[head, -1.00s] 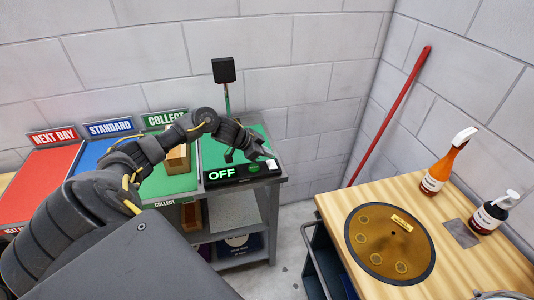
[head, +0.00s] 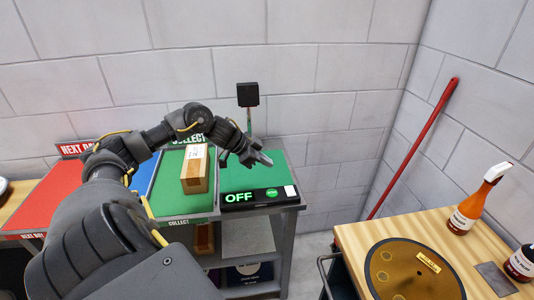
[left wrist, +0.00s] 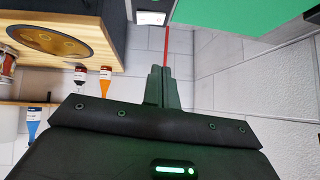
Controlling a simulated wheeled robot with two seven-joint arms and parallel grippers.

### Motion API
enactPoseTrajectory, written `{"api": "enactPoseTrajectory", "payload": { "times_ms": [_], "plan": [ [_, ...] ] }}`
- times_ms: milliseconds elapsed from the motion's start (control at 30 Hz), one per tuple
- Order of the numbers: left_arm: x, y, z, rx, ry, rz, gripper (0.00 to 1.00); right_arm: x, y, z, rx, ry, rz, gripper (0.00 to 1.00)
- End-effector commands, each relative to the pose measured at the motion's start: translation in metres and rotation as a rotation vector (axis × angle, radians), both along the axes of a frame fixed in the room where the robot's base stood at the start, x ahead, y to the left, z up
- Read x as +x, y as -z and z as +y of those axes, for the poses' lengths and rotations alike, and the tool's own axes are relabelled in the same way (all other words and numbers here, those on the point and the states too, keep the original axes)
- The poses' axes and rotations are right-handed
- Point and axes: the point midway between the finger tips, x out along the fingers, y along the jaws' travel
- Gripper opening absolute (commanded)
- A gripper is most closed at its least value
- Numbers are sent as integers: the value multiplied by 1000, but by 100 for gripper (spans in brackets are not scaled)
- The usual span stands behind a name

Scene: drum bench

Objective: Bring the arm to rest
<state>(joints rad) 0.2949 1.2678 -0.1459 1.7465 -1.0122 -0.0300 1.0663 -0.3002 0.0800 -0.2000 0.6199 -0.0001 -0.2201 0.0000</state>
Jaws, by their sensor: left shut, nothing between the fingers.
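My left arm (head: 115,160) comes in from the lower left of the head view and arches over the green bench. Its gripper (head: 258,159) hangs above the green surface, apart from the black panel (head: 255,197) that reads OFF. In the left wrist view my left gripper (left wrist: 162,72) has its two fingers together, with nothing between them. My right gripper is not in view.
A cardboard box (head: 195,173) stands on the green COLLECT lane, left of the panel. A black square on a post (head: 248,95) rises behind the bench. To the right, a wooden table (head: 355,240) holds a round gold plate (head: 412,270) and bottles (head: 467,207). A red pole (head: 418,140) leans in the corner.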

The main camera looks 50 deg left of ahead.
Motion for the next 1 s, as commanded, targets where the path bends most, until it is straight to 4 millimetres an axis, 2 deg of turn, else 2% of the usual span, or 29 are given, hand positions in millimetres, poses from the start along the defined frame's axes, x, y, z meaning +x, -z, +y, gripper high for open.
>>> {"api": "enactPoseTrajectory", "payload": {
  "times_ms": [367,467,567,600,667,700,800,900,1000],
  "plan": [
    [0,5,-4,2,4,-3,0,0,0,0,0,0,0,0],
    [2,26,-23,16,22,-25,0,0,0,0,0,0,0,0],
    [1,65,-65,45,42,-79,0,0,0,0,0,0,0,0],
    [-4,85,-87,58,41,-104,0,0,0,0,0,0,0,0],
    [-15,112,-123,79,18,-142,0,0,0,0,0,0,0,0],
    [-26,126,-144,92,-11,-156,0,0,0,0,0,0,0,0],
    [-64,153,-184,121,-118,-140,0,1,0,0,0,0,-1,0],
    [-105,169,-207,141,-221,-65,0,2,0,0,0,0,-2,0],
    [-141,180,-220,150,-298,30,0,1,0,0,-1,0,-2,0]
  ]
}}
